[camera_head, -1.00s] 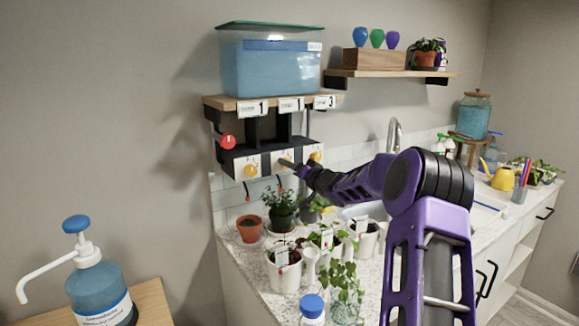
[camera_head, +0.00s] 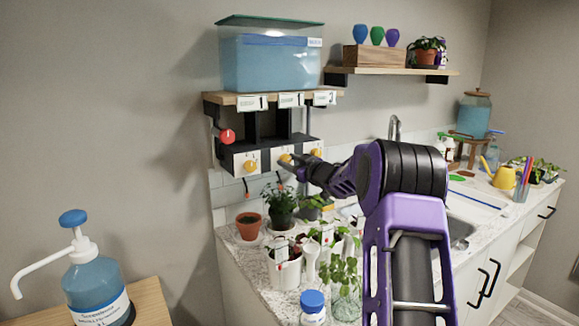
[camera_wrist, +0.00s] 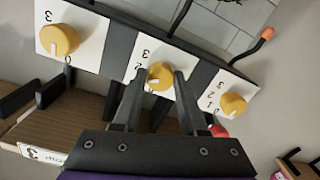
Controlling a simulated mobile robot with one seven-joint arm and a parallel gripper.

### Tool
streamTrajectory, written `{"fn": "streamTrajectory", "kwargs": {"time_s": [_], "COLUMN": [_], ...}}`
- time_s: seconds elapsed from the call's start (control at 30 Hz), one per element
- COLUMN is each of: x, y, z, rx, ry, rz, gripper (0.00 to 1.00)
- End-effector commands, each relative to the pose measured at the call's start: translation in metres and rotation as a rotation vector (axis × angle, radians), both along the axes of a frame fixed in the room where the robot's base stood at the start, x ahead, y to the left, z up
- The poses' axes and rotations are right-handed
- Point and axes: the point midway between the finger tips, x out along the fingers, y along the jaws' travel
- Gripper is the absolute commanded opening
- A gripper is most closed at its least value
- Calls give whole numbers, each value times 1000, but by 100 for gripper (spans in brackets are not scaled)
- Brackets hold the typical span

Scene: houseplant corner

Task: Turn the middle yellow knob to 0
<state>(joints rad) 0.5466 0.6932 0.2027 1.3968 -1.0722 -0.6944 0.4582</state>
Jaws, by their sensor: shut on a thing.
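The middle yellow knob (camera_head: 285,158) sits on a white dial plate on the front of the dark wall unit. In the wrist view, the knob (camera_wrist: 159,73) is between the two fingers of my gripper (camera_wrist: 160,82), which is shut on it. The knob's white mark points down and slightly left in that view. A 3 and a 2 show on its plate (camera_wrist: 148,53); the fingers hide the lower digits. In the head view, my gripper (camera_head: 293,161) reaches the knob from the right.
Yellow knobs flank it: one on the left (camera_head: 250,167) and one on the right (camera_head: 317,153). A red knob (camera_head: 228,136) is at the unit's left. A blue water tank (camera_head: 270,65) stands above. Potted plants (camera_head: 283,205) crowd the counter below.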

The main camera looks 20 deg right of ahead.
Motion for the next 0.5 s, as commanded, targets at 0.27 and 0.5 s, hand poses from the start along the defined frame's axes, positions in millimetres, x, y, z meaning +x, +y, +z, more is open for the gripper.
{"fn": "streamTrajectory", "kwargs": {"time_s": [0.27, 0.5], "x": [0, 0], "y": [1, 1], "z": [-3, -3], "rx": [-261, -483], "ry": [-52, -96], "rz": [1, 1], "gripper": [0, 0]}}
